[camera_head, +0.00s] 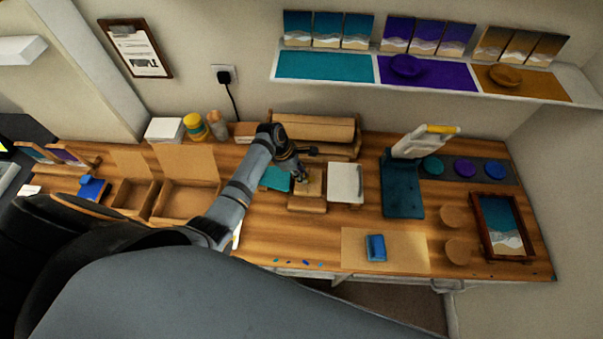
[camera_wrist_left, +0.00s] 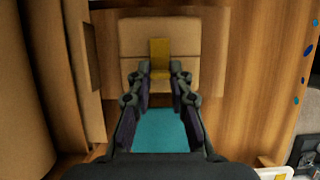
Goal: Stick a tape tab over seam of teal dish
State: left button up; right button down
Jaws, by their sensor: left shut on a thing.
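My left gripper (camera_head: 302,176) is over a tan block or box (camera_head: 307,203) with a line across its top, near the middle of the bench. In the left wrist view my left gripper (camera_wrist_left: 160,68) is shut on a narrow yellow tape tab (camera_wrist_left: 160,48), which lies across that line on the tan box (camera_wrist_left: 135,40). I cannot tell whether the tab touches the box. A flat teal piece with straight edges (camera_head: 275,179) is beside the box; it shows between the fingers in the wrist view (camera_wrist_left: 160,132). I cannot make out a teal dish for certain. My right gripper is out of view.
A white slab (camera_head: 346,184) is right of the box, then a dark teal stand (camera_head: 402,200) with a white upper part. Open cardboard boxes (camera_head: 186,200) are to the left. A blue block (camera_head: 376,247) sits on a tan mat (camera_head: 410,258). A shelf (camera_head: 325,67) holds purple and amber dishes.

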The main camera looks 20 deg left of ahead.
pick_arm(q)
jog(key=shift+f, duration=0.3)
dwell(0.6)
jog(key=o, duration=0.7)
jog(key=shift+o, duration=0.2)
notch_tip(320, 180, up, 3)
jog(key=p, duration=0.3)
notch_tip(320, 180, up, 3)
jog(key=shift+f+p, duration=0.2)
jog(key=shift+p, duration=0.65)
jog(key=shift+r, duration=1.2)
